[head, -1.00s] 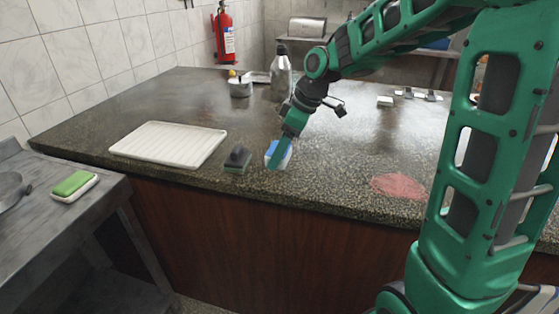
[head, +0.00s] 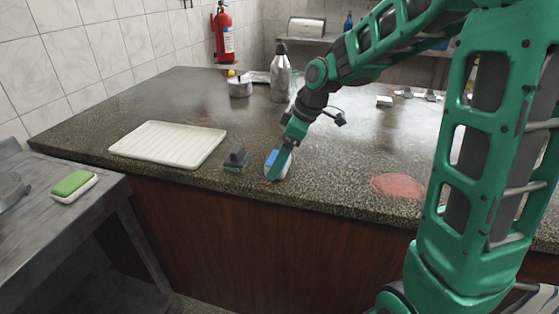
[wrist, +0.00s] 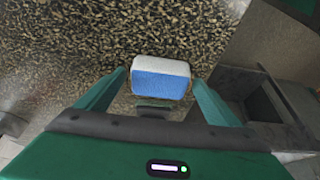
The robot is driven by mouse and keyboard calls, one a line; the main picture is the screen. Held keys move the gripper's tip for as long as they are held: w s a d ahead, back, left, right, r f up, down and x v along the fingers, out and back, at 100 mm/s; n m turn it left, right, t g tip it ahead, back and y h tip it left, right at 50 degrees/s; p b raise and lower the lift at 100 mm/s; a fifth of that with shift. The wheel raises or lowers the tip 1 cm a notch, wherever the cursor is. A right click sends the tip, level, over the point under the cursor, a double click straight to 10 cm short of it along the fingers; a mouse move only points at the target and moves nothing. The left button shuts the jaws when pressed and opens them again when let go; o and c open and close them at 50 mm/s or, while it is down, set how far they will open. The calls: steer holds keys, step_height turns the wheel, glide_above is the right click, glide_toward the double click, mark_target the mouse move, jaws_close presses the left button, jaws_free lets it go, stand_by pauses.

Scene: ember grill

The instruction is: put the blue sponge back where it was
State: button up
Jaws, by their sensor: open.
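The blue sponge (head: 271,159), blue with a white layer, is at the front edge area of the speckled dark counter (head: 330,180). It also shows in the wrist view (wrist: 161,78), white layer towards the top and blue below. My gripper (head: 278,176) is at the sponge, partly hiding it in the head view. In the wrist view my fingers (wrist: 161,88) are apart, one on each side of the sponge, with gaps visible. The sponge's underside and its contact with the counter are hidden.
A dark scrubber (head: 237,159) stands just left of the sponge. A white ribbed tray (head: 168,145) lies further left. A steel bottle (head: 281,78) and small pot (head: 240,87) stand behind. A red patch (head: 398,186) lies right. A green sponge (head: 72,183) is on the side table.

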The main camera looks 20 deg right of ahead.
steer(key=v, duration=1.1)
steer(key=s+d+f+m+g+h, duration=0.1)
steer(key=s+d+f+m, duration=0.2)
steer(key=s, duration=0.6)
steer(key=s+d+f+m+g+h, duration=0.1)
steer(key=s+d+f+m, duration=0.2)
steer(key=s+d+m, duration=0.3)
steer(key=s+d+f+m+h, duration=0.1)
steer(key=s+d+f+m, duration=0.2)
steer(key=s+m, duration=0.5)
steer(key=s+d, duration=0.1)
steer(key=s, duration=0.4)
steer(key=shift+s+d+f+g, duration=0.3)
steer(key=shift+d+f+g, duration=0.05)
steer(key=shift+g, duration=0.05)
